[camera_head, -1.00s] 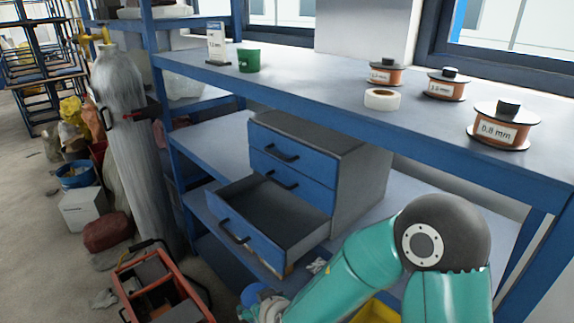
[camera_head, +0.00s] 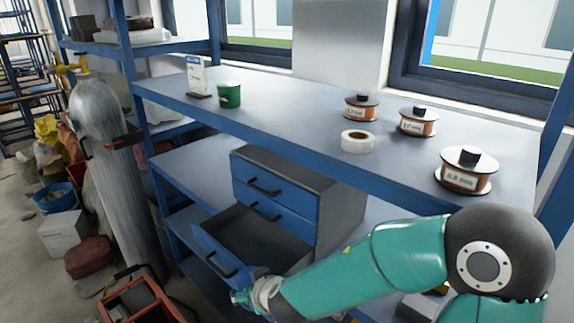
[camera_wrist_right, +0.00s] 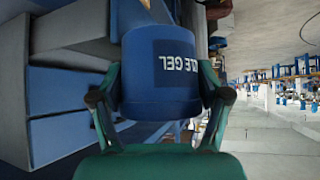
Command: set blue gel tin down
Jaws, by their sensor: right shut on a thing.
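The blue gel tin (camera_wrist_right: 160,95) fills the middle of the right wrist view. Its dark label shows part of a word and "GEL", upside down in that view. My right gripper (camera_wrist_right: 160,76) is shut on it, one finger on each side. In the head view my right arm reaches in from the right, and its gripper end (camera_head: 243,297) is low, by the front of the open drawer (camera_head: 222,256). I cannot make out the tin clearly there. My left gripper is not in view.
The drawer unit (camera_head: 340,205) stands on the lower shelf, its bottom drawer pulled out. The upper shelf (camera_head: 290,110) holds a green cup (camera_head: 229,95), a sign (camera_head: 197,76), a white tape roll (camera_head: 357,142) and several wire spools (camera_head: 466,172). A grey cylinder (camera_head: 115,175) stands left.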

